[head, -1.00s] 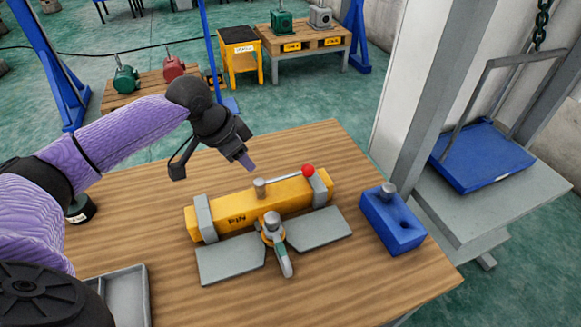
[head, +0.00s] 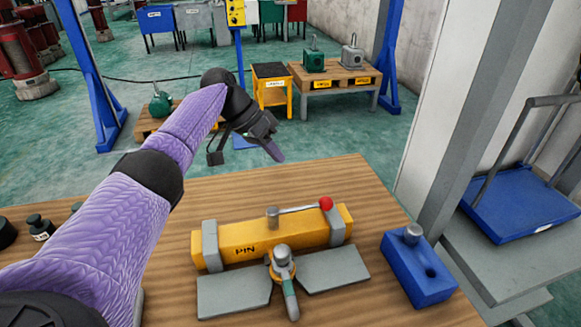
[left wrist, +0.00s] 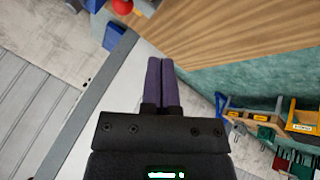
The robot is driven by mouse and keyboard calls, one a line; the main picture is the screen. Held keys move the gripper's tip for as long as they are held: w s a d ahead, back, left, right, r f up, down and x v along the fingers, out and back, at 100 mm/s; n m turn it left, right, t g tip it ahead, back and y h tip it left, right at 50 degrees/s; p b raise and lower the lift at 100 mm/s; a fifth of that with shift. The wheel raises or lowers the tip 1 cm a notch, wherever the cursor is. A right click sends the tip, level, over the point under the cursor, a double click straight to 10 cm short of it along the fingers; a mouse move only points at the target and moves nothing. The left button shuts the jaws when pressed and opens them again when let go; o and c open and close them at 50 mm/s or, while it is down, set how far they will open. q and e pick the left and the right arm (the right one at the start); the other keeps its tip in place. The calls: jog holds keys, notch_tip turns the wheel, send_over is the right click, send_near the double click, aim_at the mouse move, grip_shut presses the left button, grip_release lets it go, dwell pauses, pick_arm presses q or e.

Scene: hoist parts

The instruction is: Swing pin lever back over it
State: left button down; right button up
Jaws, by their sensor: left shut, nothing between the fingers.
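The pin lever is a thin silver rod (head: 300,209) with a red ball knob (head: 326,203). It runs from a grey upright post (head: 272,217) to the knob at the right, over a yellow block marked PIN (head: 252,245). Grey straps hold the block at both ends. My left gripper (head: 276,153) is shut and empty, above the table's far edge and behind the block, apart from the lever. Its closed purple fingers show in the left wrist view (left wrist: 162,80). My right gripper is not seen.
Two grey plates (head: 234,295) lie in front of the yellow block. Dark weights (head: 38,228) stand at the left.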

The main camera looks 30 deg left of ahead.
aim_at(300, 208)
pick_arm(q)
jog(key=d+f, duration=0.2)
jog(key=w+d+f, duration=0.1)
jog(key=d+f, duration=0.4)
jog(key=shift+w+d+f, duration=0.2)
jog(key=shift+w+d, duration=0.15)
